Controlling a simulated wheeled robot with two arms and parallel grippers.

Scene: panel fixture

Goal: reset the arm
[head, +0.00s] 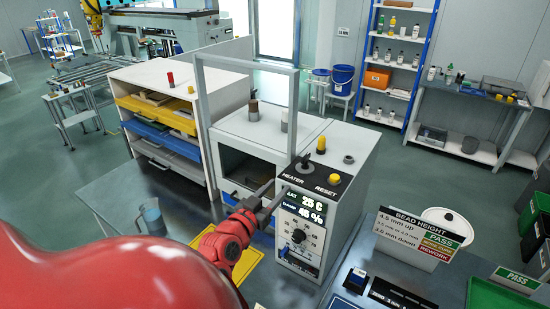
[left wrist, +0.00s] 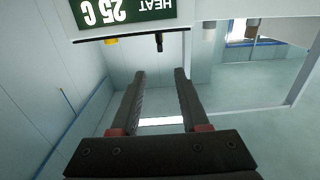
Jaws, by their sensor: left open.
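The white panel box (head: 330,222) stands at the centre, with a black top strip marked HEATER and RESET. A black toggle (head: 306,160) is by HEATER and a yellow button (head: 334,178) is by RESET. Its displays read 25 C and 45 %, above a dial (head: 298,235). My red left arm comes in from the lower left. My left gripper (head: 279,189) is open and looks empty, its fingertips near the panel's upper left edge; contact cannot be told. In the left wrist view, both fingers (left wrist: 159,74) are apart below the upside-down display (left wrist: 130,12).
A grey frame (head: 203,110) rises over the white chamber behind the panel. A clear jug (head: 151,216) stands on the dark bench at left. A bead height sign (head: 417,238) and white tub (head: 446,222) are right of the panel. Open floor lies behind.

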